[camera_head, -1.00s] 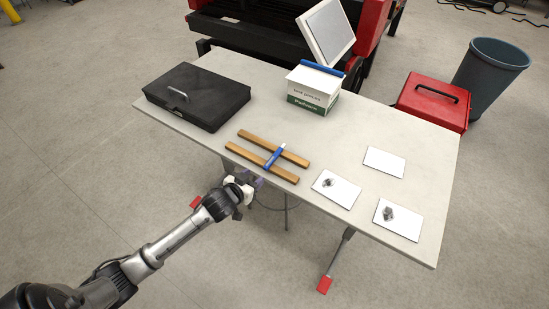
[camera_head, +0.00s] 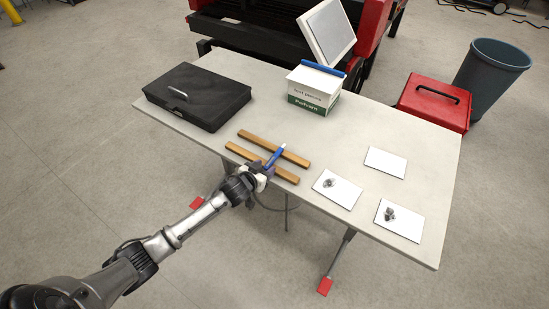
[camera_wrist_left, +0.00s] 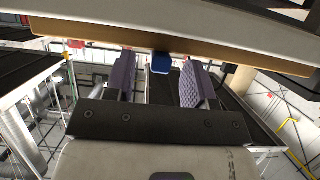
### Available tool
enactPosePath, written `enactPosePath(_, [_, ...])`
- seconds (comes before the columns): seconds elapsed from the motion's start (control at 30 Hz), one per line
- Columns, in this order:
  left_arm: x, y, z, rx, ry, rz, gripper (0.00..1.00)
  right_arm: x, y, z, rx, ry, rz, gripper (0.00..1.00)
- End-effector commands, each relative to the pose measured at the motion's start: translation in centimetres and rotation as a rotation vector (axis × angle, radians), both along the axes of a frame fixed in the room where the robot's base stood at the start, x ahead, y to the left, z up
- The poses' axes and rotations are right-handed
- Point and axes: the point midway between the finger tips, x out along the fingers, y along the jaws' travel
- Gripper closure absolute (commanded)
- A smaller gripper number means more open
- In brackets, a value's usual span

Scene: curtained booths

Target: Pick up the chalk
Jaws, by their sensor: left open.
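The chalk looks to be the blue stick (camera_head: 280,150) with a pale band, lying across two wooden bars (camera_head: 290,157) near the table's front edge. My left gripper (camera_head: 265,169) is at the near end of the stick, just at the table edge, and covers part of it in the head view. In the left wrist view the jaws of my left gripper (camera_wrist_left: 158,74) are open. The blue end of the stick (camera_wrist_left: 160,63) shows between the two purple-grey fingers, apart from both. My right gripper is not in view.
A black case (camera_head: 198,97) lies at the table's left. A white and green box (camera_head: 313,92) stands at the back. White cards (camera_head: 385,162), two bearing small grey lumps, lie to the right. A red toolbox (camera_head: 434,101) is at the far right. Bare tabletop (camera_head: 340,135) surrounds these.

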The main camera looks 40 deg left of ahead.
Motion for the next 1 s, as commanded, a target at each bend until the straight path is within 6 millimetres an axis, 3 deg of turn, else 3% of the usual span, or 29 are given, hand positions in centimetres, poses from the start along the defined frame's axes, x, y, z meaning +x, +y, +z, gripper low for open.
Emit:
enactPosePath(0.1, [-0.01,-0.01,0.02,0.000,0.000,0.000,0.50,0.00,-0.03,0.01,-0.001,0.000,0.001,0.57])
enactPosePath(0.63, [-0.04,-0.01,0.03,0.000,0.000,0.000,1.00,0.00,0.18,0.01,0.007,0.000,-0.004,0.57])
enactPosePath(1.0, [-0.02,0.01,0.46,0.000,-0.002,0.000,1.00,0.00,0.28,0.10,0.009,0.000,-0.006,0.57])
